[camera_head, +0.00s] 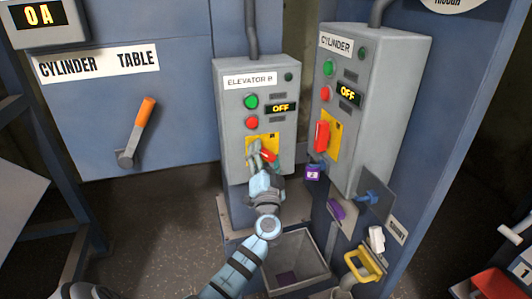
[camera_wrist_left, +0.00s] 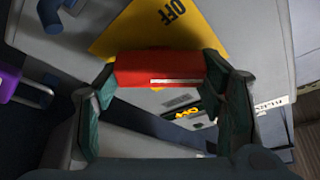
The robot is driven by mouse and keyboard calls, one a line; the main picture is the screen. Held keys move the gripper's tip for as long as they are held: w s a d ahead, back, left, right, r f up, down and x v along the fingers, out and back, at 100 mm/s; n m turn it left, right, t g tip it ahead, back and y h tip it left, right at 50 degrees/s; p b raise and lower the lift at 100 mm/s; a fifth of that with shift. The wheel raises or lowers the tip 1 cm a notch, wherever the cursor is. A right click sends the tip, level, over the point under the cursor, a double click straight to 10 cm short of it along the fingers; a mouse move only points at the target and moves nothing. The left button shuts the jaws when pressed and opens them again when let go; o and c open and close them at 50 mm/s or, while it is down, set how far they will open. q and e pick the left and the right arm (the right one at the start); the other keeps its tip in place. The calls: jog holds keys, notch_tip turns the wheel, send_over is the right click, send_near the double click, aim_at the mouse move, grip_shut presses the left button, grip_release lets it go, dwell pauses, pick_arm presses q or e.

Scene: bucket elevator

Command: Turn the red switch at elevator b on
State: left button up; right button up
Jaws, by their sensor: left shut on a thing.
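The grey elevator B box (camera_head: 228,128) stands in the middle of the head view, its display (camera_head: 281,108) reading OFF. Low on its front is a yellow plate (camera_head: 263,139) with the red switch (camera_head: 268,155), partly hidden by my left gripper (camera_head: 260,158). In the left wrist view the red switch (camera_wrist_left: 155,67) lies across between the two fingers of the left gripper (camera_wrist_left: 158,85), with the yellow plate (camera_wrist_left: 150,25) behind it. The left gripper is shut on the switch. My right gripper is not in view.
The cylinder box (camera_head: 349,140), with its own red switch (camera_head: 322,136) and an OFF display, stands close to the right. A purple padlock (camera_head: 313,173) hangs between the boxes. An orange-handled lever (camera_head: 145,112) is at the left. An open grey bin (camera_head: 297,262) sits below.

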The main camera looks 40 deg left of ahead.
pick_arm(q)
jog(key=m+h+p, duration=0.1)
jog(key=m+p, duration=0.3)
jog(key=m+h+p, duration=0.2)
jog(key=m+p, duration=0.2)
jog(key=p, duration=0.1)
jog(key=shift+r+m+g+h, duration=0.2)
jog(key=shift+m+g+h, duration=0.1)
jog(key=shift+m+g, duration=0.1)
jog(key=shift+f+m+g+p, duration=0.25)
jog(key=shift+m+g+p, duration=0.05)
jog(key=shift+m+p, duration=0.8)
jog(key=o, duration=1.2)
jog(key=shift+c, duration=0.2)
